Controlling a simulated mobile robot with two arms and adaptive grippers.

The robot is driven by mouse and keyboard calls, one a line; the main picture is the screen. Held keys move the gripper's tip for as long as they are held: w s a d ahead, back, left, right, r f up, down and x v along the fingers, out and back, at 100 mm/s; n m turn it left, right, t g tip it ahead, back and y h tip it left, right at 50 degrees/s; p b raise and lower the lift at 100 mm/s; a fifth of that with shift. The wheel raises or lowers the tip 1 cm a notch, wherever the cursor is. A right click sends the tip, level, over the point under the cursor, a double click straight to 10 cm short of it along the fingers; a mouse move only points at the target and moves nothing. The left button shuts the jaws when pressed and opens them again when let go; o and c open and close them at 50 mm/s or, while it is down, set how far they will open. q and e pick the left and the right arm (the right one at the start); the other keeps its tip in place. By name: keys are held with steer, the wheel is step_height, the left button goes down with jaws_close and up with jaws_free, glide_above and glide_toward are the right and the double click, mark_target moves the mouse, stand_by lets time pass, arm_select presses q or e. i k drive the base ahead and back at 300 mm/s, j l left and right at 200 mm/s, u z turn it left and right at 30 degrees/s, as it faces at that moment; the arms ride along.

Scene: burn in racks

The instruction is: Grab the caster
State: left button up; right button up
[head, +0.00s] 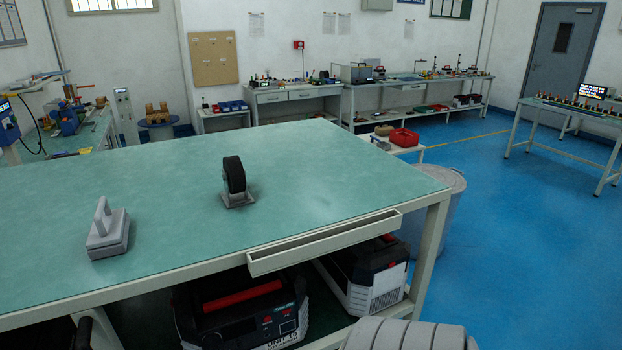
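The caster (235,179) stands upright on the green-topped workbench (330,165) in the head view, near the middle of its top. It has a black wheel above a grey mounting plate, and the plate rests on the bench surface. Nothing touches the caster. Neither my left nor my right gripper is in view.
A grey block with a handle (107,232) sits left of the caster, nearer the front edge. An open shallow drawer (325,243) juts from the bench front. Bulky cases (244,306) fill the space below. A grey bin (440,195) stands at the right end. The bench top is otherwise clear.

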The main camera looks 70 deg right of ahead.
mark_target(236, 193)
steer(key=z, duration=1.6)
steer(key=l, duration=0.2)
steer(key=k+u, duration=0.05)
